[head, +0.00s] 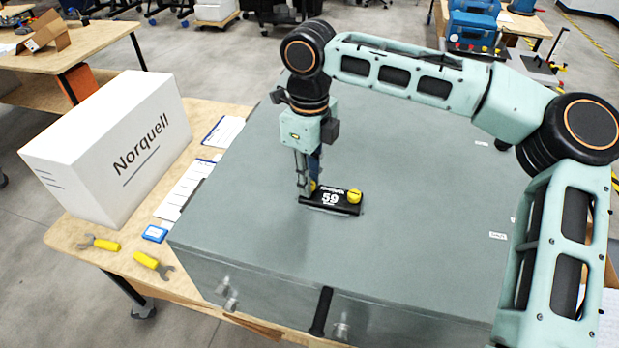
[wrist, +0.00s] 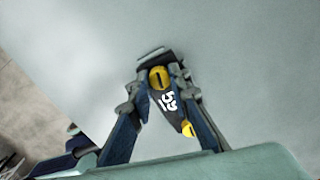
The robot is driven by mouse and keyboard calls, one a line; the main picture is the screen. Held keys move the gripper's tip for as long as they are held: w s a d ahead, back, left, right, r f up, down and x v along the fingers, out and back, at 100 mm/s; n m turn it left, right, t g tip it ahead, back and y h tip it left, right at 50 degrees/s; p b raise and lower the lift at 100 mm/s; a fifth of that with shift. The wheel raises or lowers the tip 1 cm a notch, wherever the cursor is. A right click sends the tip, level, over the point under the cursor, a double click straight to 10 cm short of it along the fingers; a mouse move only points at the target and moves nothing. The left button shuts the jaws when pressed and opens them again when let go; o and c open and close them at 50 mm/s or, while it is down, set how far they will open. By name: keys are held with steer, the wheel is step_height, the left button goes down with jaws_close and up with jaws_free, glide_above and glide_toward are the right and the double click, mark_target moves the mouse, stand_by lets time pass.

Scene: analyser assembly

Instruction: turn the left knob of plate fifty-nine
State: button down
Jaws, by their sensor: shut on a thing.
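Plate fifty-nine (head: 331,203) is a small black plate with a white "59", lying on top of the grey cabinet (head: 420,240). Its right yellow knob (head: 354,196) stands clear of my gripper in the head view. Its left yellow knob (head: 313,186) is mostly hidden by my gripper (head: 307,190), which points straight down over it. In the wrist view, my gripper (wrist: 160,75) has its fingers shut on the left knob (wrist: 158,79), which has a dark line across it. The right knob (wrist: 187,129) shows partly between the finger linkages.
A white "Norquell" box (head: 120,150) stands on the wooden table at left, with papers (head: 185,188), a blue item (head: 155,233) and two yellow-handled wrenches (head: 152,263) nearby. The cabinet top around the plate is clear.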

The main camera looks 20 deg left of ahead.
steer(key=c, duration=1.8)
jaws_free()
steer(key=shift+f, duration=0.15)
steer(key=shift+o, duration=0.2)
step_height(320, 180, up, 12)
